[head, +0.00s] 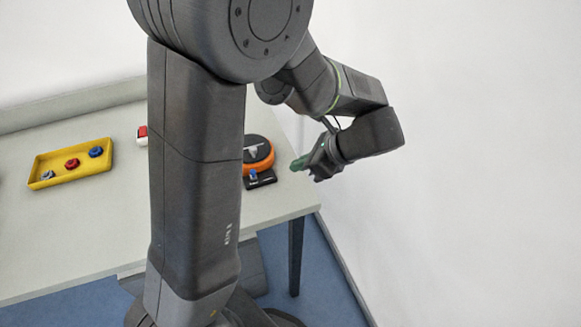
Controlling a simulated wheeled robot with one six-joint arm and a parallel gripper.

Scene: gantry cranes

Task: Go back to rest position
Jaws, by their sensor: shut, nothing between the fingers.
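My gripper (301,163) is at the end of my arm, by the right edge of the table (60,240). It appears shut and empty, with green showing at its fingertips. It is just to the right of an orange and black round device (258,167) on the table and looks apart from it. My arm's thick lower link covers the middle of the table.
A yellow tray (42,181) with several coloured knobs is at the left. A red and white object (142,134) is partly hidden behind my arm. A small black piece with a blue part (256,178) is near the round device. White walls stand behind and right.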

